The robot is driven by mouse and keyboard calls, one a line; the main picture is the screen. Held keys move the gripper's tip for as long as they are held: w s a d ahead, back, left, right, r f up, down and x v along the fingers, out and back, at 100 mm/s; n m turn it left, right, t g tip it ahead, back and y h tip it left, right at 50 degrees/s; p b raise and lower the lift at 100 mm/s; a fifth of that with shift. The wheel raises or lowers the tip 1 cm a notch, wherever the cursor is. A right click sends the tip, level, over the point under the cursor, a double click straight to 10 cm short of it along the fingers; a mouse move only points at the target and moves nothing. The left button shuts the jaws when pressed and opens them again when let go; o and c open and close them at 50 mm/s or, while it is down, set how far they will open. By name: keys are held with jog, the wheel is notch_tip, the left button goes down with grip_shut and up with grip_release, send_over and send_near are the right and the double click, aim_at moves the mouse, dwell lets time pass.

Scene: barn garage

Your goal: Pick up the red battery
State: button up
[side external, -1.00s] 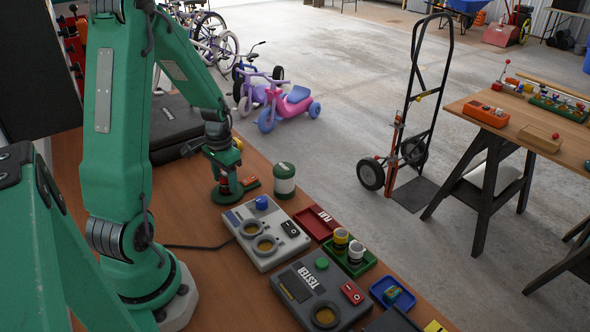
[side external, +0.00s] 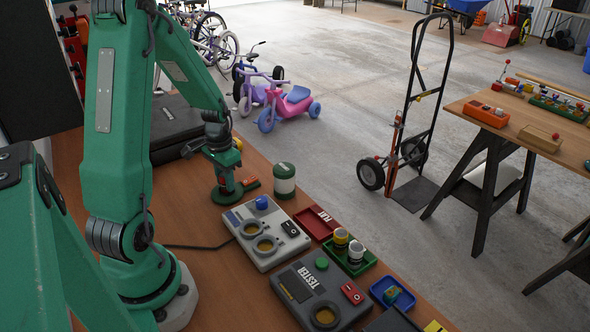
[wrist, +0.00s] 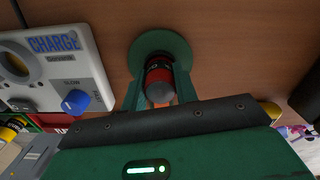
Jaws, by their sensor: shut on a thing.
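The red battery (wrist: 158,74), a red cylinder with dark bands, shows between my fingers in the wrist view. It appears to stand upright on a round green base (wrist: 143,46). My gripper (side external: 224,180) is low over the same green base (side external: 219,196) in the side view, and its jaws are shut on the battery. The fingers hide most of the battery in the side view. I cannot tell whether it still touches the base.
A grey charger (side external: 266,246) with a blue knob is just right of the base. A green-and-white canister (side external: 284,180) and a small red-and-green item (side external: 251,184) stand close by. A dark tester (side external: 318,295) and red (side external: 315,228), green (side external: 362,265) and blue (side external: 383,290) trays lie toward the front right.

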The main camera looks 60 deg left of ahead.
jog(key=shift+r, duration=0.7)
notch_tip(320, 180, up, 3)
jog(key=w+d+r, duration=0.1)
jog(key=d+r, duration=0.5)
jog(key=d, duration=0.5)
jog(key=shift+w+d+r, duration=0.3)
jog(key=shift+w+r, duration=0.05)
jog(key=shift+w+d, duration=0.1)
